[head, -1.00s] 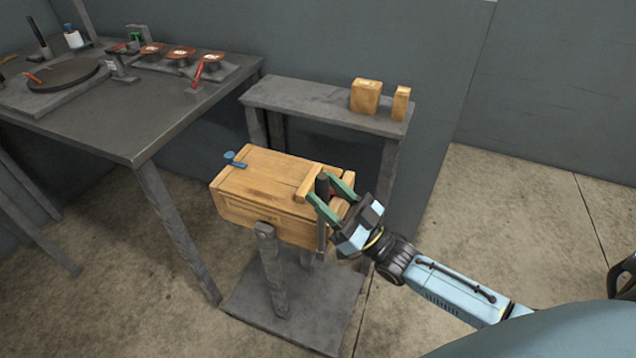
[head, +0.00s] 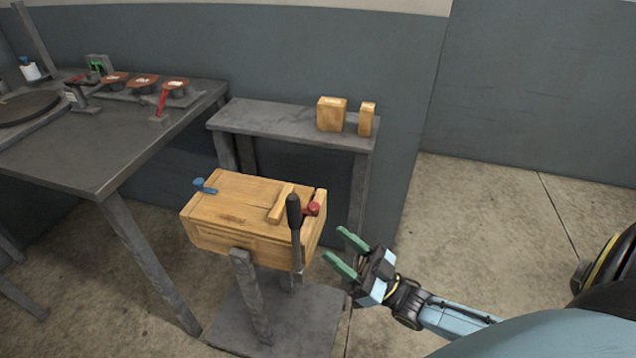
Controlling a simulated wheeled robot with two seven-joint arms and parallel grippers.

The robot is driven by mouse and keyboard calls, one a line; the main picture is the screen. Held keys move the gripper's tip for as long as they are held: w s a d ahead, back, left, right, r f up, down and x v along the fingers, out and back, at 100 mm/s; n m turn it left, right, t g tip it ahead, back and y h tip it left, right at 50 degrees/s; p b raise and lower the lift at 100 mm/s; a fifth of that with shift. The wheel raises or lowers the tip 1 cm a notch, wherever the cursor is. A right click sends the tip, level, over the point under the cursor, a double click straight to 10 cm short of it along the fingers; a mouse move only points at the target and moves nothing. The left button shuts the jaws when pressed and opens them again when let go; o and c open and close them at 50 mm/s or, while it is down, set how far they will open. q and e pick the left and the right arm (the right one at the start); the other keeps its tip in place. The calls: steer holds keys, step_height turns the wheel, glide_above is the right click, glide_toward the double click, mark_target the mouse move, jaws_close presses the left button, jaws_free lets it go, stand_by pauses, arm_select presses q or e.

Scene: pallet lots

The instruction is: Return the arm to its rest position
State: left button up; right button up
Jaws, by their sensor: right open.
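My right gripper (head: 346,250) is open and empty, its two green fingers spread toward the wooden box. It hangs to the right of the box, apart from it. The wooden box (head: 228,205) sits on a grey stand, with a blue clamp (head: 205,186) at its left end and a red knob (head: 312,209) at its right end. A tool with a black handle (head: 293,211) and a grey shaft stands upright at the box's right front. My left gripper is outside the view.
A grey workbench (head: 110,165) with a round plate, red-topped pieces and small tools stands at the left. A grey shelf (head: 270,125) behind the box bears two wooden blocks (head: 331,113). Open concrete floor (head: 490,230) lies to the right.

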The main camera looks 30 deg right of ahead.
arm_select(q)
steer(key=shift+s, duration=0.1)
arm_select(e)
steer(key=s+d+f+m+g+h+p, duration=0.15)
steer(key=f+g+h, duration=0.3)
steer(key=f, duration=0.75)
steer(key=s+d+f+m+g+h+p, duration=0.1)
steer(key=s+d+f+m+g+h, duration=0.15)
steer(key=f+h, duration=0.7)
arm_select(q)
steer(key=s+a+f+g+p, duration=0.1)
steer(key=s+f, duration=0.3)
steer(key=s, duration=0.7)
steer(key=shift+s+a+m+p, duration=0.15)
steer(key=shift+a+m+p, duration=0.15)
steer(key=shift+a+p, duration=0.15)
arm_select(e)
steer(key=s+f+g, duration=0.6)
steer(key=s+f, duration=0.4)
steer(key=s, duration=0.3)
steer(key=s+f+g, duration=0.6)
steer(key=s+f, duration=0.4)
steer(key=s, duration=0.3)
steer(key=shift+s+d+n+g, duration=0.25)
steer(key=shift+s+n+g, duration=0.05)
steer(key=shift+n+g, duration=0.1)
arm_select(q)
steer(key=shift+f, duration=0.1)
arm_select(e)
steer(key=shift+f, duration=0.1)
